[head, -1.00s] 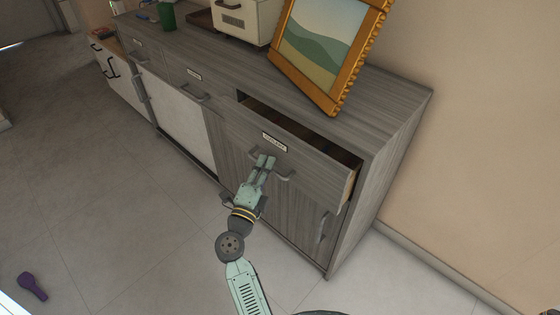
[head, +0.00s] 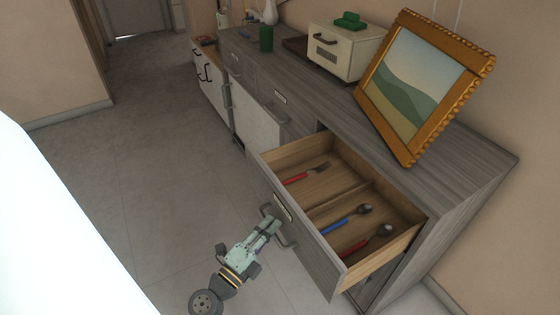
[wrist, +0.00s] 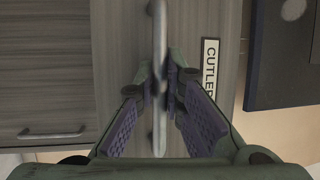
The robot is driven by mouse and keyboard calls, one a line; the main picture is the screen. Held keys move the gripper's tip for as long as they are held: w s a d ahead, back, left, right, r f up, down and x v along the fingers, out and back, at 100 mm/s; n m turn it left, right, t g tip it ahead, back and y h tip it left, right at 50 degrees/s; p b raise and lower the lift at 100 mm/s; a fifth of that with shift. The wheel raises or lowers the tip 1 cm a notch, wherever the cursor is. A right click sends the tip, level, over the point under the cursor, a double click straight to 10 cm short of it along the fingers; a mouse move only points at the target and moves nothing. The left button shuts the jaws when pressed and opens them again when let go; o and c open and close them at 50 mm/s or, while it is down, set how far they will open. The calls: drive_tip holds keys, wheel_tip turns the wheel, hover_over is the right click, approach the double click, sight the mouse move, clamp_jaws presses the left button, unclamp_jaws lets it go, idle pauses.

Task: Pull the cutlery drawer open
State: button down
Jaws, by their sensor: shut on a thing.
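The cutlery drawer (head: 336,267) stands well out of the grey wooden cabinet in the head view. Inside lie a fork with a red handle (head: 305,173), a spoon with a blue handle (head: 345,218) and a spoon with a red handle (head: 367,240), with wooden dividers between them. My gripper (head: 272,225) is at the drawer front, shut on the drawer's bar handle (head: 288,241).
A gold-framed picture (head: 404,86) leans on the cabinet top (head: 340,107). A cream box (head: 343,51) with a green object on it and a green cup (head: 266,38) stand further back. Other drawers and doors are closed. Floor (head: 150,150) to the left is clear.

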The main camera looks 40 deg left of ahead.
drive_tip(key=shift+s+a, duration=0.1)
drive_tip(key=shift+s, duration=0.05)
drive_tip(key=c, duration=1.7)
unclamp_jaws()
drive_tip(key=shift+o, duration=0.2)
